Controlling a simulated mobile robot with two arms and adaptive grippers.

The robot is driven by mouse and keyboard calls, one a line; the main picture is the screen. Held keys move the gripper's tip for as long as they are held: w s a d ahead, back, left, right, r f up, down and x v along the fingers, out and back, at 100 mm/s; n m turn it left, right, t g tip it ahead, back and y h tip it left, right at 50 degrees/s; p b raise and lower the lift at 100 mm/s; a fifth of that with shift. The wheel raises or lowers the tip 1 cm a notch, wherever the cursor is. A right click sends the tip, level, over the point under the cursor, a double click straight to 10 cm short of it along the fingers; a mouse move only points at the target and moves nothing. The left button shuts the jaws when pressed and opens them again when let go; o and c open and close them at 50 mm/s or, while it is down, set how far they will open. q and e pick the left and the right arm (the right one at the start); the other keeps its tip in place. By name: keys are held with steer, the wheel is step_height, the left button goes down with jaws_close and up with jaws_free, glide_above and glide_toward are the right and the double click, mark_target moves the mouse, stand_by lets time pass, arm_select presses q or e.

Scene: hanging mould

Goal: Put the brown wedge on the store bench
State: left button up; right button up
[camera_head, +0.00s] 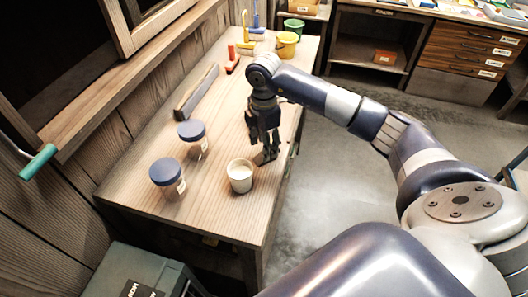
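My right gripper (265,142) points down over the right edge of a wooden bench (225,215), just behind a white cup. A small brownish piece (263,157) shows at its fingertips. It may be the brown wedge, but the fingers cover much of it. I cannot tell whether the fingers are closed on it or only near it. My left gripper is not in view. No label in view tells me which surface is the store bench.
The white cup (240,178) and two blue-lidded jars (192,136) (167,178) stand close by. A long grey-brown bar (196,92) lies along the wall. Yellow (286,44) and green (294,27) pots stand at the far end. Drawers (465,50) are across the open floor.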

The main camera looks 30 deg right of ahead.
step_height(320, 180, up, 9)
steer(key=b, duration=0.2)
steer(key=shift+f, duration=0.15)
steer(key=shift+f, duration=0.1)
stand_by(0.3)
